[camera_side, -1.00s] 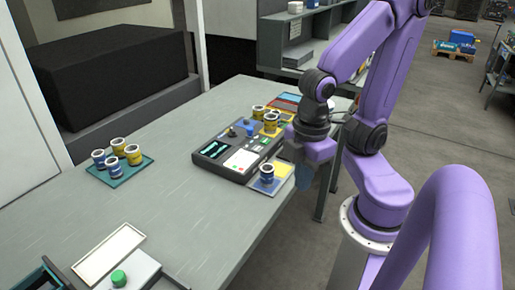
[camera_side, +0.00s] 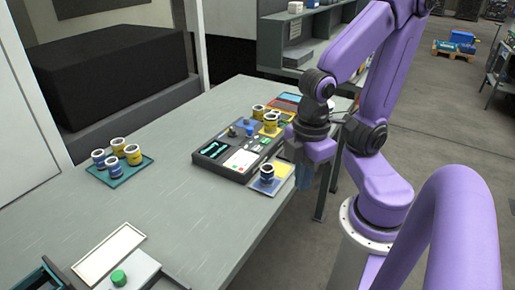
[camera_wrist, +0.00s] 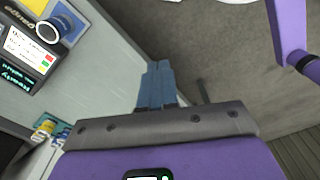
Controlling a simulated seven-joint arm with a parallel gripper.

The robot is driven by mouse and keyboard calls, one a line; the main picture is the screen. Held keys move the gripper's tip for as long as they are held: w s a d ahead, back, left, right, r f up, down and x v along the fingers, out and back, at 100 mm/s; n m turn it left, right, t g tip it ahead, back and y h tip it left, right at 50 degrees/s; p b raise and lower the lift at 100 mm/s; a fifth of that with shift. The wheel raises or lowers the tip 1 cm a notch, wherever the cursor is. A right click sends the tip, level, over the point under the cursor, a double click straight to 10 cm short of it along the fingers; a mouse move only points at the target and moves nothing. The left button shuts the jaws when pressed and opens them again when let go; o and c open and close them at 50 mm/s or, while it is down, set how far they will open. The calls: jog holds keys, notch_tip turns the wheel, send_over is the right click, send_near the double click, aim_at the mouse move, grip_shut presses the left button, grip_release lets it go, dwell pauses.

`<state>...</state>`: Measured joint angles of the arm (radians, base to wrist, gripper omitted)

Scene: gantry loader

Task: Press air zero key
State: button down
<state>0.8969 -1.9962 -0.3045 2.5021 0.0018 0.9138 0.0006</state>
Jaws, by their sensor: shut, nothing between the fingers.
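A dark control panel (camera_side: 211,159) lies on the grey table. It has a small dark screen with cyan marks, a white lit panel (camera_side: 241,161), and green and blue controls on its far side. Part of the panel also shows at the left in the wrist view (camera_wrist: 43,37), its white display with red, yellow and green patches. The lettering is too small to tell which key is air zero. My gripper (camera_wrist: 158,66) is shut and empty, its blue-grey fingers over the table's edge and the floor, apart from the panel.
A blue-and-white cup (camera_side: 267,173) stands on a pad beside the panel, near my gripper. Several cups sit on a teal tray (camera_side: 133,172) at left. A box with a green button (camera_side: 119,278) is in front. The table's middle is clear.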

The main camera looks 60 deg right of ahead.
dwell(0.3)
jog(key=w+d+f+m+g+y, duration=0.1)
jog(key=w+m+g+y, duration=0.15)
jog(key=w+m, duration=0.75)
jog(key=m+t+y, duration=0.3)
jog(key=m+t, duration=0.6)
jog(key=m, duration=1.2)
send_over(260, 148)
jog(key=shift+d+f, duration=0.1)
jog(key=shift+f, duration=0.75)
jog(key=shift+f, duration=4.4)
jog(key=shift+f, duration=0.25)
